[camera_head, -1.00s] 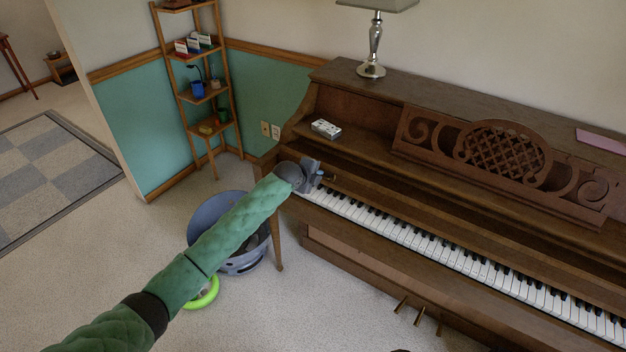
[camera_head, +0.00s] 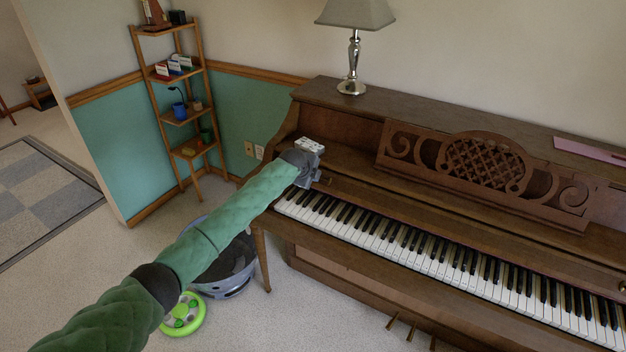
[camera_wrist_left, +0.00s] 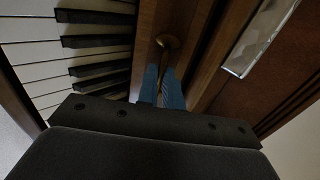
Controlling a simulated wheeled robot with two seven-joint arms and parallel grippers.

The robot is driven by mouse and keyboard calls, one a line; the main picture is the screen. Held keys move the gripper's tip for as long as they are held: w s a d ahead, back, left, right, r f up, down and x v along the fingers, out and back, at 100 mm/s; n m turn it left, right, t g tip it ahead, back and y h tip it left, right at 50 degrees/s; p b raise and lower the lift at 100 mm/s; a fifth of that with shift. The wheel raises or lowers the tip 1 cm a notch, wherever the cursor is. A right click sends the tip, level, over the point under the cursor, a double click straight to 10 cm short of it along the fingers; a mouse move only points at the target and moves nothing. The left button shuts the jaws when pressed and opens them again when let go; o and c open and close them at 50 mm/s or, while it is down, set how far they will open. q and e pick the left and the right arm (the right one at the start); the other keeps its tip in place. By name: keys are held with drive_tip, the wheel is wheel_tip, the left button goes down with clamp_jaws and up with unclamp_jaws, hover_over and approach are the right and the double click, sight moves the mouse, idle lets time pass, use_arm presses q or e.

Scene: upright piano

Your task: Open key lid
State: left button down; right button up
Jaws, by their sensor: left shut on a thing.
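The piano's wooden key lid (camera_head: 440,231) runs along the back of the keyboard, and the white and black keys (camera_head: 430,262) are exposed in front of it. My left gripper (camera_head: 319,179) is at the left end of the lid, above the keys. In the left wrist view its blue fingertips (camera_wrist_left: 163,88) are shut on a brass knob (camera_wrist_left: 167,41) on the lid's edge. Another knob (camera_head: 622,287) shows at the lid's right end in the head view. My right gripper is not in view.
A white box-like item (camera_head: 309,145) lies on the piano just behind my left gripper. A lamp (camera_head: 353,60) stands on top, and a carved music stand (camera_head: 480,168) rises behind the lid. A grey bin (camera_head: 232,262) is on the floor under my left arm.

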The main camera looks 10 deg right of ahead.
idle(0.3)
use_arm(q)
drive_tip(key=c, duration=1.6)
unclamp_jaws()
drive_tip(key=shift+b+v, duration=0.75)
drive_tip(key=shift+v, duration=3.15)
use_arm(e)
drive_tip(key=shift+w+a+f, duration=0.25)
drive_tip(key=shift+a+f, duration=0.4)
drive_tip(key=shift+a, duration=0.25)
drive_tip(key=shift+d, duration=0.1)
